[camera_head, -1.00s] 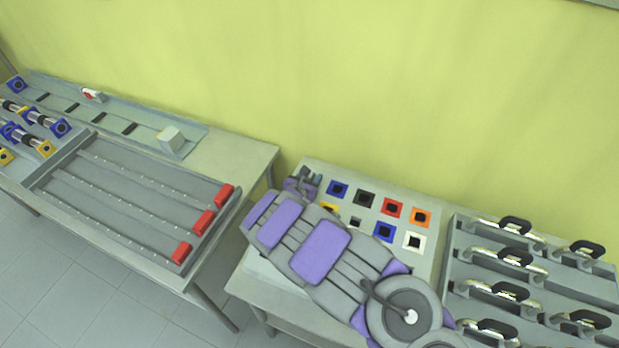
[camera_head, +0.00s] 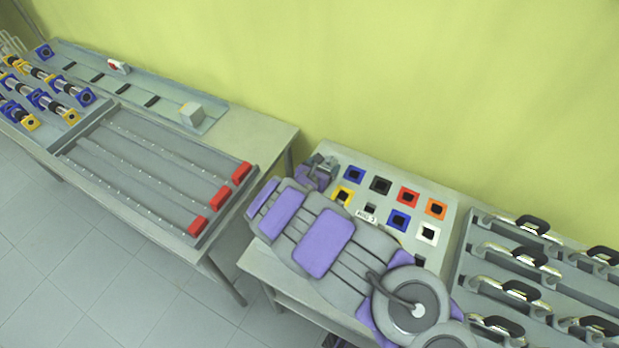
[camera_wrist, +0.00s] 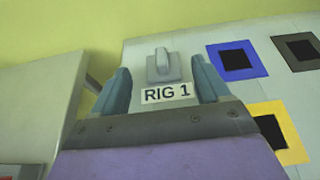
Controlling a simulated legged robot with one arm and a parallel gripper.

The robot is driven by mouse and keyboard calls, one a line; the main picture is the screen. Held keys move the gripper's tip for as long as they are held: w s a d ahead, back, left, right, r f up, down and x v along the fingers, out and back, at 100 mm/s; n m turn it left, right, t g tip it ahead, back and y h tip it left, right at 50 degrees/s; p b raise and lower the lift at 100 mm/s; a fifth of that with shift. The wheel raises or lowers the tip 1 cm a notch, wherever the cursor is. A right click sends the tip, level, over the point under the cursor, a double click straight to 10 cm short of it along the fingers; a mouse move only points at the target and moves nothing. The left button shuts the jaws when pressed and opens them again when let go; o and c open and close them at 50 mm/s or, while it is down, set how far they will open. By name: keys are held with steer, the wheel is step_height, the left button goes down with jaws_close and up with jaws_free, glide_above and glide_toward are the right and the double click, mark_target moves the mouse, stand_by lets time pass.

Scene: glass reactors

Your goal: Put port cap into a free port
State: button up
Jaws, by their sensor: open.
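A grey piece with a raised grip (camera_wrist: 162,65), apparently the port cap, is at the panel's edge in the wrist view, above a "RIG 1" label (camera_wrist: 167,94). My gripper (camera_wrist: 161,78) is open, with one finger on each side of the piece and gaps between. In the head view my gripper (camera_head: 325,166) is at the panel's upper left corner, and the piece cannot be made out clearly. The panel (camera_head: 452,212) has square ports with dark openings, including blue (camera_head: 355,174), black (camera_head: 381,185), red (camera_head: 408,196), orange (camera_head: 436,208) and white (camera_head: 428,233).
My arm covers the panel's lower left. A rack with handled parts (camera_head: 530,225) stands at right. A wall is close behind.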

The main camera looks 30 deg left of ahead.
steer(key=p+v, duration=0.1)
steer(key=v, duration=0.5)
steer(key=p+v, duration=0.2)
steer(key=v, duration=0.5)
steer(key=shift+s+d+r, duration=0.15)
steer(key=shift+d+r, duration=0.15)
steer(key=shift+r, duration=0.05)
steer(key=shift+s+r, duration=0.2)
steer(key=shift+s, duration=0.45)
step_height(320, 180, up, 8)
steer(key=p, duration=0.6)
steer(key=shift+p, duration=0.35)
